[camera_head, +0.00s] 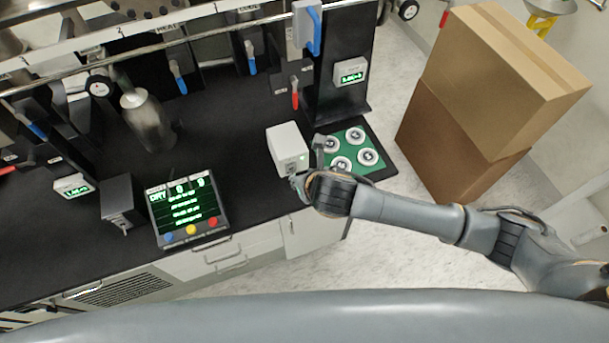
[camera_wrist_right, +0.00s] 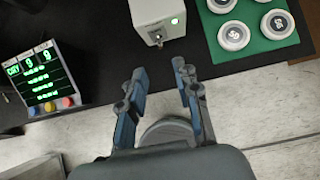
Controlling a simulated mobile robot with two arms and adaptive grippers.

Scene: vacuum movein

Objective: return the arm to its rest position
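My right arm (camera_head: 405,212) comes in from the right in the head view and reaches to the front edge of the black bench. My right gripper (camera_wrist_right: 160,82) shows in the wrist view with its two fingers apart and nothing between them. In the head view the right gripper (camera_head: 300,184) is mostly hidden by its own wrist. It is close to a small white box (camera_head: 288,148) with a green light. That box also shows in the wrist view (camera_wrist_right: 150,14), just beyond the fingertips. My left arm and gripper are not in view.
A green mat (camera_head: 374,135) with several white discs lies right of the white box. A display panel (camera_head: 187,207) with coloured buttons stands left on the black bench (camera_head: 120,255). Stacked cardboard boxes (camera_head: 480,95) stand at the right. Pale floor (camera_head: 385,262) is clear in front.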

